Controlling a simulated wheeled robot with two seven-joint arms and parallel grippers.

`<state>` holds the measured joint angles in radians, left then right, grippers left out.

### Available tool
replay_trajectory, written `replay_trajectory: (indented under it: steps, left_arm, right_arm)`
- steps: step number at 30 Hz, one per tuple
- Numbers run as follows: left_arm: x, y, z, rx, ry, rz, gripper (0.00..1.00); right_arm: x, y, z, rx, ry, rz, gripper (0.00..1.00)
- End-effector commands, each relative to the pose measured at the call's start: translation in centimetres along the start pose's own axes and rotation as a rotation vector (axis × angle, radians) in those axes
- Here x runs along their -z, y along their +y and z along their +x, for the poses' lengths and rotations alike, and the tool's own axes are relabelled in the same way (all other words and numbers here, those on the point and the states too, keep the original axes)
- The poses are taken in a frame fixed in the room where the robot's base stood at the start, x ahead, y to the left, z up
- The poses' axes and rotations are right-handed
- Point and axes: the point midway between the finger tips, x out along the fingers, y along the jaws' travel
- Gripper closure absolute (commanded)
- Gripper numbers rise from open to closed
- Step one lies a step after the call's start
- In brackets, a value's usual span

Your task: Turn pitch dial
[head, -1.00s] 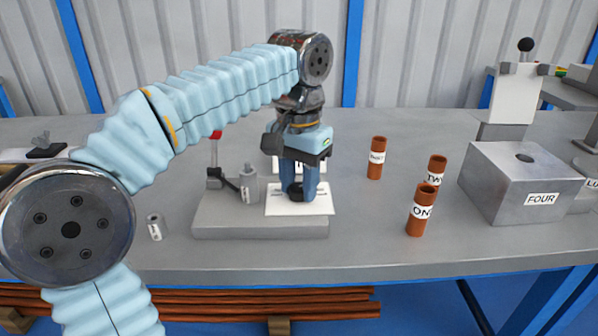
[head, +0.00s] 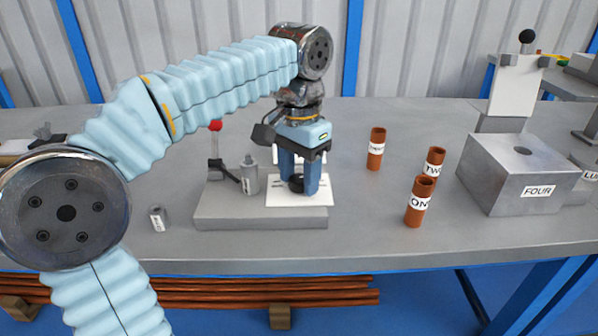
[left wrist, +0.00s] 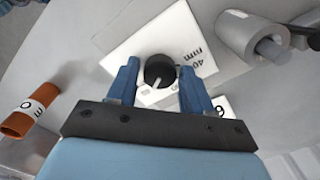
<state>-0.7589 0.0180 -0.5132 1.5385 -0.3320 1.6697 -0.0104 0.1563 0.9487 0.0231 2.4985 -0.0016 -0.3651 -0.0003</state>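The black pitch dial (head: 296,184) sits on a white plate (head: 276,199) on a grey base. In the left wrist view the dial (left wrist: 159,70) shows a white pointer, and the plate (left wrist: 122,57) carries partly hidden lettering, including "40" and "mm". My left gripper (head: 300,188) points down over the plate. Its two blue fingers (left wrist: 158,88) stand on either side of the dial, open, with narrow gaps visible between fingers and dial. Part of the dial is hidden behind a finger in the head view. My right gripper is not in view.
On the base (head: 225,214) stand a grey cylinder (head: 249,178) and a red-knobbed lever (head: 215,128) left of my gripper. A small labelled cylinder (head: 157,218) is further left. Labelled brown tubes (head: 419,203) and a metal block marked FOUR (head: 512,185) stand to the right.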

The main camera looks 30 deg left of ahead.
Motion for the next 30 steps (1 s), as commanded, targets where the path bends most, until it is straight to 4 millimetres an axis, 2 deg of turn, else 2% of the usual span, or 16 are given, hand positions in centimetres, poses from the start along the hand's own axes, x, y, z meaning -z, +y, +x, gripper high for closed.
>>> replay_trajectory:
  steps: [1,2,10,14,17,24,30]
  left_arm:
    - [0.0,0.0,0.0,0.000,0.000,0.000,0.42]
    - [0.0,0.0,0.0,0.000,0.000,0.000,0.37]
    - [0.0,0.0,-0.1,0.000,0.000,-0.001,0.37]
    - [0.1,0.0,-1.2,0.000,0.002,-0.002,0.37]
    - [0.1,0.0,-3.1,0.000,0.002,-0.003,0.37]
    - [0.1,0.0,-9.2,0.001,0.002,-0.002,0.37]
    - [0.1,0.0,-12.8,0.001,0.001,-0.001,0.37]
  right_arm:
    - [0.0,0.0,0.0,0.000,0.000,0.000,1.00]
    - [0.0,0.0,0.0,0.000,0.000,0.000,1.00]
    - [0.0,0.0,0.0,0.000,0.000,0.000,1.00]
    - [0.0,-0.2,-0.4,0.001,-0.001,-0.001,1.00]
    - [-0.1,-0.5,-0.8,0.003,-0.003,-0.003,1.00]
    - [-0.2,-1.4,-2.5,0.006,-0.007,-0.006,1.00]
    - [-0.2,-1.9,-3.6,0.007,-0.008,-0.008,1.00]
